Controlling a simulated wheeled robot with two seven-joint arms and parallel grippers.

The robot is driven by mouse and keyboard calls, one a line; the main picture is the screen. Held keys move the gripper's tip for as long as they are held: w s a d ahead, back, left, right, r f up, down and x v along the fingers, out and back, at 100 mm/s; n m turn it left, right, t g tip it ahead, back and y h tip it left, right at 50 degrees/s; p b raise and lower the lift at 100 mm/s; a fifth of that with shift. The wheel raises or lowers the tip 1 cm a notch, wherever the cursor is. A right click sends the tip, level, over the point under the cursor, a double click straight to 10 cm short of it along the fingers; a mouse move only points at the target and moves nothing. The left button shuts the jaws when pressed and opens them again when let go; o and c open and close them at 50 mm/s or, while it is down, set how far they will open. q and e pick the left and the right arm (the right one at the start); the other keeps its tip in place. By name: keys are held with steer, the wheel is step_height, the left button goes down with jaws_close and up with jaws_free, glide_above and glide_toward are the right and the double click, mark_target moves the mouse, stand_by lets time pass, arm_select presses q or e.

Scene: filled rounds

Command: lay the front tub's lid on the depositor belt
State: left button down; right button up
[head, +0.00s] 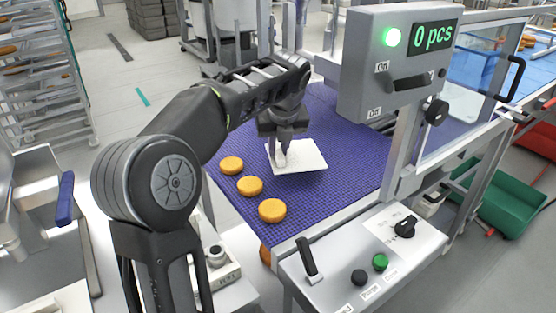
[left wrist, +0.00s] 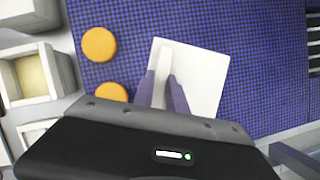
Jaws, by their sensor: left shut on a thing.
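The white square lid (head: 305,159) is over the blue depositor belt (head: 345,135), flat and level. I cannot tell for sure whether it touches the belt or is just above it. My left gripper (head: 281,155) points down and is shut on the raised grip bar of the lid. In the left wrist view the lid (left wrist: 204,75) extends past the fingers (left wrist: 162,92), over the belt (left wrist: 265,60). An open white tub (left wrist: 32,76) with a yellowish filling stands beside the belt in the left wrist view. My right gripper is not in view.
Several orange rounds, one of them here (head: 249,186), lie on the belt left of the lid. The depositor's counter box (head: 397,65) reads 0 pcs with a green lamp lit. A control panel (head: 360,262) runs along the near edge. The belt right of the lid is bare.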

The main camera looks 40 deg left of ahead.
arm_select(q)
steer(key=shift+f, duration=1.85)
steer(key=shift+f+b, duration=0.2)
steer(key=shift+b, duration=0.1)
steer(key=c, duration=1.3)
jaws_free()
steer(key=shift+c, duration=0.2)
steer(key=shift+r, duration=0.15)
steer(key=p+v, duration=0.1)
steer(key=v, duration=1.1)
